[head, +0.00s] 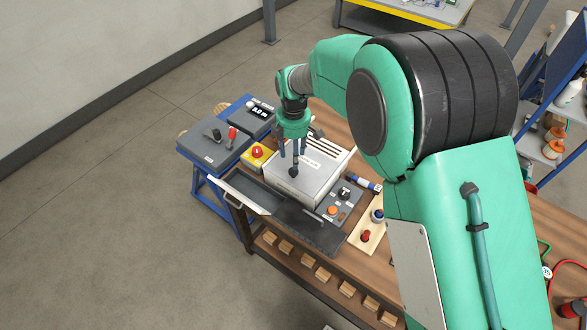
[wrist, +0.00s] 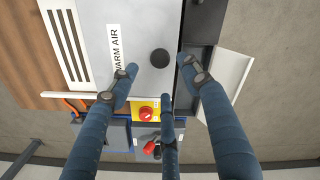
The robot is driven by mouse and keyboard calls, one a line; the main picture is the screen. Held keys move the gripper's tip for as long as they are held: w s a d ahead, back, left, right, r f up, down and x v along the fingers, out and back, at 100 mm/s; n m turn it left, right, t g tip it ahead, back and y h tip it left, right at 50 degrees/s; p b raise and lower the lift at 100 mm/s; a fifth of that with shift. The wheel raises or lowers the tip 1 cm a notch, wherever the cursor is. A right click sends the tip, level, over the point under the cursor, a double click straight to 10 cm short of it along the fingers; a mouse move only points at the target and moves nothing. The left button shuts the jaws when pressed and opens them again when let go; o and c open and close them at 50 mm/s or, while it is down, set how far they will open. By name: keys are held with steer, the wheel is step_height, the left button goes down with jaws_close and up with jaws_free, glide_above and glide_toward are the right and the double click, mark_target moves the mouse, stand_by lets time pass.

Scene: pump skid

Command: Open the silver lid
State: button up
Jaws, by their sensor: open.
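The silver lid (head: 312,182) is the flat top of a box on the wooden bench, and it looks shut. In the wrist view the silver lid (wrist: 140,22) carries a WARM AIR label and a round black knob (wrist: 159,58). My gripper (head: 292,160) points down over the lid. In the wrist view my gripper (wrist: 160,78) has its three fingers spread apart and empty, with the knob showing between and just beyond the tips. I cannot tell how high the fingertips are above the lid.
A yellow box with a red button (head: 257,153) stands left of the lid. A grey panel with levers (head: 215,146) is further left. A pale tilted flap (head: 246,192) and a dark tray (head: 312,231) lie along the front. A switch panel (head: 340,199) is at right.

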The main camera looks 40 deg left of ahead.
mark_target(293, 171)
step_height(293, 171, down, 8)
steer(key=shift+r+b, duration=0.15)
steer(key=shift+b, duration=0.15)
jaws_close()
stand_by(0.3)
